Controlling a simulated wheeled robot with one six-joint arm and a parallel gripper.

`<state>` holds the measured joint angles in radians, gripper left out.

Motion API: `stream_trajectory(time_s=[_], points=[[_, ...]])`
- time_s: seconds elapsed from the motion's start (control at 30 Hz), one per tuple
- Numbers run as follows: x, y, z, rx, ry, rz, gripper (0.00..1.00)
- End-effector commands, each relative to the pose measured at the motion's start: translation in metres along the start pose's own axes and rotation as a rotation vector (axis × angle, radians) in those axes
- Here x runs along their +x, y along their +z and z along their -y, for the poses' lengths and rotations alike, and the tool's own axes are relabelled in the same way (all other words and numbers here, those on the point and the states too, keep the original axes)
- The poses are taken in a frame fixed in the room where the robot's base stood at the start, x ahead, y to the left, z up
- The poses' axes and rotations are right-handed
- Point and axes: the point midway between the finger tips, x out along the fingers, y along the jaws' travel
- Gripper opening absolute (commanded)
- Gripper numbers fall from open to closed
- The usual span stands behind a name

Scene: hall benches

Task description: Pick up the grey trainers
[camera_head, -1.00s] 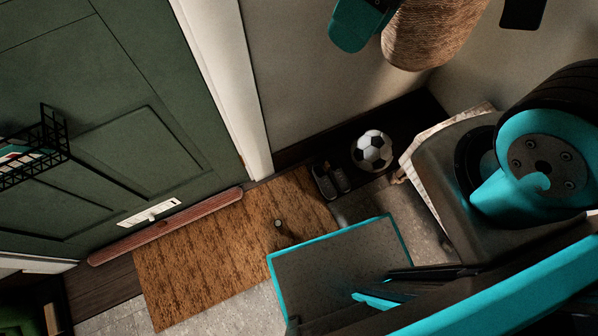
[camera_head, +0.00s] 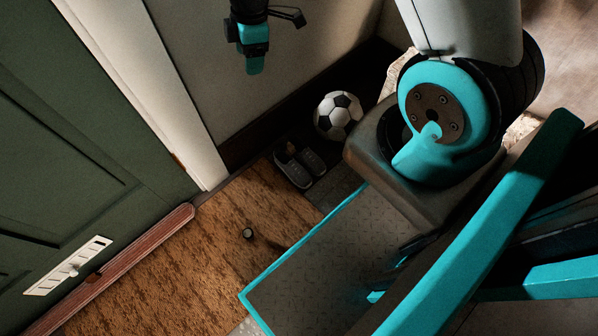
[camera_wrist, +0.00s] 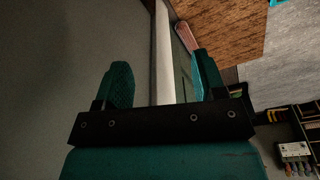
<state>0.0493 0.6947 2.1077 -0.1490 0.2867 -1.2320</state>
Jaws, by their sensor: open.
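The grey trainers (camera_head: 300,163) sit side by side on the floor in the head view, between the doormat's corner and a football. My gripper (camera_head: 250,66) hangs in the air near the wall, up and to the left of the trainers and apart from them. In the wrist view my gripper (camera_wrist: 160,82) shows two teal fingers spread wide with nothing between them. The trainers are not visible in the wrist view.
A football (camera_head: 338,115) lies beside the trainers near the dark skirting. A draught excluder (camera_head: 120,268) lies along the green door (camera_head: 60,160).

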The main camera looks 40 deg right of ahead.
Motion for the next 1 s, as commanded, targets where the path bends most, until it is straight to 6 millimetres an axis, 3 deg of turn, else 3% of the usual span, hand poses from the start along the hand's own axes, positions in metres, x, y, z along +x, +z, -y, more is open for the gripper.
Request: stream_trajectory(time_s=[0.03,0.1,0.2,0.3,0.4,0.5,0.67,1.0], points=[[0.070,0.025,-0.007,-0.041,-0.007,0.024,0.64],[0.125,0.050,-0.016,-0.114,-0.007,0.053,0.64],[0.192,0.083,-0.021,-0.208,-0.014,0.090,0.64],[0.241,0.109,-0.023,-0.285,-0.022,0.118,0.64],[0.271,0.125,-0.022,-0.339,-0.029,0.137,0.64],[0.287,0.134,-0.021,-0.367,-0.032,0.146,0.64],[0.315,0.140,-0.020,-0.378,-0.035,0.149,0.64],[0.390,0.150,-0.020,-0.376,-0.034,0.148,0.64]])
